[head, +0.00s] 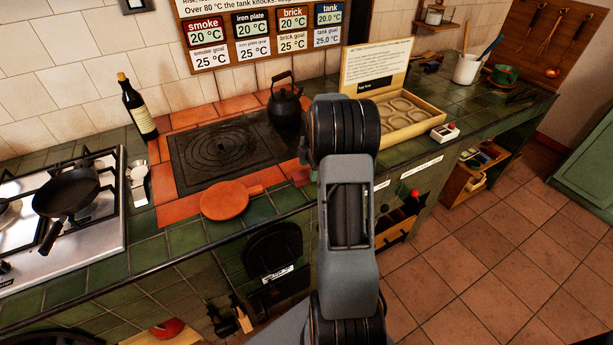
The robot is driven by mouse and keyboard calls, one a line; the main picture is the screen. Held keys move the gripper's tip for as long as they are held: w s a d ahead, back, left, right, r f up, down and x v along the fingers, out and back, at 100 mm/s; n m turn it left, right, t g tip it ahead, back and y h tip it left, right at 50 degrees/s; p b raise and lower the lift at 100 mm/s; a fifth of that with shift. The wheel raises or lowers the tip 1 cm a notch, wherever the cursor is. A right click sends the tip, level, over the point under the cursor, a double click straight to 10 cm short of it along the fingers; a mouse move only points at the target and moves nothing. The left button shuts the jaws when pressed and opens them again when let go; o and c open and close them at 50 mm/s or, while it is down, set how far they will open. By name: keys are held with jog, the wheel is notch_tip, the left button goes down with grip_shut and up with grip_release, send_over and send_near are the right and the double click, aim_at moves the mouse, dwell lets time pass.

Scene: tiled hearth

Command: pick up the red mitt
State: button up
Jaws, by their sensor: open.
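I cannot make out a red mitt for certain. A small rounded red thing (167,328) shows low at the bottom left, in or on a wooden box below the counter; it is too small to tell whether it is a mitt. A dull red patch (300,174) lies on the counter edge just left of my arm, partly hidden by it. A flat round orange-red piece with a short handle (225,200) lies at the front of the hot plate. My arm rises in the middle of the view and reaches over the counter. Its links hide my gripper.
A black kettle (285,104) stands on the dark iron plate (225,155). A dark bottle (137,108) stands behind. A black pan (67,193) sits on the gas hob (100,235) at left. A wooden tray (405,125) is right of my arm. Tiled floor (490,260) is clear at right.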

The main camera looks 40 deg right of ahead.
jog(key=shift+a+f, duration=0.2)
jog(key=shift+f, duration=1.1)
jog(key=c, duration=0.8)
jog(key=shift+w+r, duration=0.1)
jog(key=shift+r, duration=0.05)
jog(key=shift+r, duration=0.6)
jog(key=a+r, duration=0.1)
jog(key=r, duration=0.1)
jog(key=a+r, duration=0.2)
jog(key=r, duration=0.1)
jog(key=s+a+r, duration=0.1)
jog(key=r, duration=0.1)
jog(key=shift+a+r, duration=0.2)
jog(key=shift+a, duration=0.15)
jog(key=a+r, duration=0.1)
jog(key=a, duration=0.2)
jog(key=s+a+r+b, duration=0.1)
jog(key=a, duration=0.2)
jog(key=s+a+r, duration=0.1)
jog(key=a+r, duration=0.1)
jog(key=a, duration=0.1)
jog(key=shift+s+r, duration=0.1)
jog(key=shift+s, duration=0.1)
